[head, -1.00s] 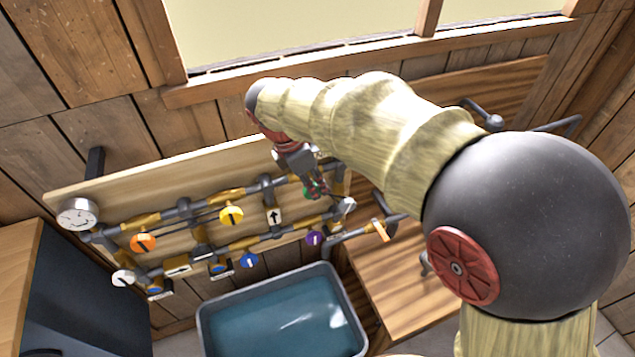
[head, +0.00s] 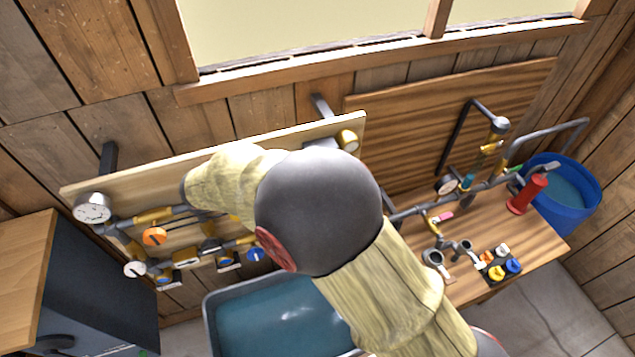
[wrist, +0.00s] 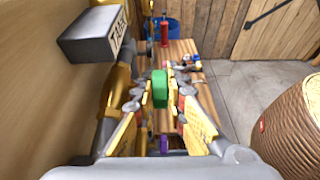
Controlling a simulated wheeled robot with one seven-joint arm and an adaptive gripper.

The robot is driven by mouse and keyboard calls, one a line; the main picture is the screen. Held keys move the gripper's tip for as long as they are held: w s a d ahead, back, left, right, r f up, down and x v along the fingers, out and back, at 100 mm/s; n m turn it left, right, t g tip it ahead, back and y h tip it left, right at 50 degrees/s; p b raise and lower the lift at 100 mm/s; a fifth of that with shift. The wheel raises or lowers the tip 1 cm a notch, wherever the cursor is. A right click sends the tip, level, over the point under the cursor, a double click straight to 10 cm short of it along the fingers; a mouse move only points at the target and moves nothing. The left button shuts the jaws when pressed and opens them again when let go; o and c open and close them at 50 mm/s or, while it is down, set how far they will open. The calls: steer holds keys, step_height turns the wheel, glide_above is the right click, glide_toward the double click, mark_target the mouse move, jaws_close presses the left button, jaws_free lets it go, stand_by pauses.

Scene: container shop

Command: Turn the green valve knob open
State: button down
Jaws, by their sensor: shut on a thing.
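The green valve knob (wrist: 159,89) shows in the middle of the wrist view, edge-on, between the two fingertips. My gripper (wrist: 158,92) is shut on it, with one finger on each side. In the head view my arm covers both the gripper and the green knob. The knob belongs to the pipework on the pale wooden board (head: 130,178) along the wall. How far the knob is turned cannot be told from here.
An orange knob (head: 154,236) and a blue knob (head: 256,254) sit on the pipes left of my arm. A purple knob (wrist: 164,145) is low in the wrist view. A grey labelled block (wrist: 88,38) is close at left. A water tub (head: 208,318) stands below.

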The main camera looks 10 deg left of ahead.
steer(key=shift+a+h, duration=0.1)
steer(key=shift+h, duration=0.5)
steer(key=shift+t, duration=0.3)
steer(key=c, duration=1.8)
jaws_free()
steer(key=shift+f, duration=0.1)
step_height(320, 180, up, 10)
